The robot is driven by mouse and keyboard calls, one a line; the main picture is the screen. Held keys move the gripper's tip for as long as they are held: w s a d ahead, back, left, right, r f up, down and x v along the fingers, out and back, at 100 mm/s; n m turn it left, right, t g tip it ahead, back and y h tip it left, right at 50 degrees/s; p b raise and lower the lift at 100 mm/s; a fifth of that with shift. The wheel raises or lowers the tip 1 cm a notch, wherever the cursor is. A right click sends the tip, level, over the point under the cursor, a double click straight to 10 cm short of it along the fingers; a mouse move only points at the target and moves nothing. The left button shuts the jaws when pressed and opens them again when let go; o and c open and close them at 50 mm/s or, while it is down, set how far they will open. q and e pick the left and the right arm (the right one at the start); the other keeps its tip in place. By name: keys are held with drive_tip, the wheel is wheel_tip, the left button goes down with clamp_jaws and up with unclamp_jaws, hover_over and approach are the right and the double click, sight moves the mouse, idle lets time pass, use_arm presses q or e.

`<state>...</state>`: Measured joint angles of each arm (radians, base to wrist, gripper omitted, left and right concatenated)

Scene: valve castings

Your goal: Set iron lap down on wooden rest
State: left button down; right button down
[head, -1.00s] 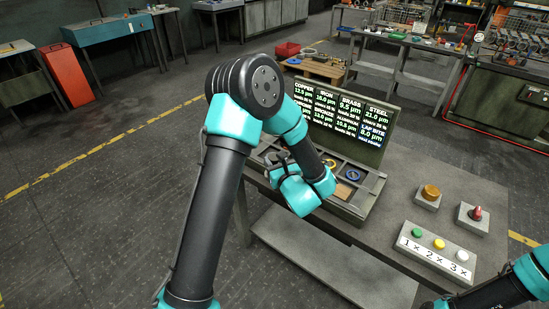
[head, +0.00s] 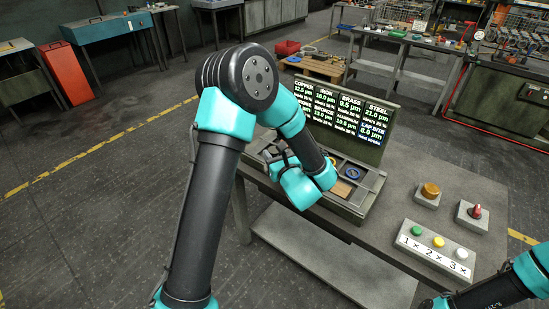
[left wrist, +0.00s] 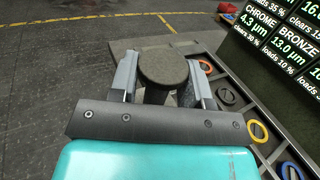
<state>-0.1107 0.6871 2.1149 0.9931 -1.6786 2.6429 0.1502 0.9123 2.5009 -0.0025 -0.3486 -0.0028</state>
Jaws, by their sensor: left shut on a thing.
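The iron lap (left wrist: 163,68) is a dark, round-topped piece with a narrower stem. In the left wrist view it stands between the two fingers of my left gripper (left wrist: 158,84), which is shut on it. In the head view my left gripper (head: 280,160) is over the left part of the tray case, partly hidden by my arm, and the lap is hard to make out there. My right gripper is not seen.
The compartment case (head: 371,201) has a lit display lid (head: 345,120) standing at its back. A button box (head: 437,247) and two knob blocks stand on the bench at right.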

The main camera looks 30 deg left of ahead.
use_arm(q)
drive_tip(key=shift+r, duration=0.45)
drive_tip(key=w+d+m+t+h, duration=0.2)
drive_tip(key=w+d, duration=0.3)
drive_tip(key=d, duration=0.6)
drive_tip(key=w+d+f+m+t+h, duration=0.1)
drive_tip(key=w+d+m+t+h, duration=0.1)
drive_tip(key=d, duration=0.9)
drive_tip(key=w+t+h, duration=0.1)
drive_tip(key=w, duration=0.1)
drive_tip(key=shift+w+m, duration=0.3)
drive_tip(key=shift+w, duration=0.05)
drive_tip(key=shift+f, duration=0.15)
drive_tip(key=shift+f, duration=3.1)
drive_tip(key=shift+f, duration=0.25)
drive_tip(key=c, duration=0.5)
unclamp_jaws()
drive_tip(key=shift+f, duration=0.1)
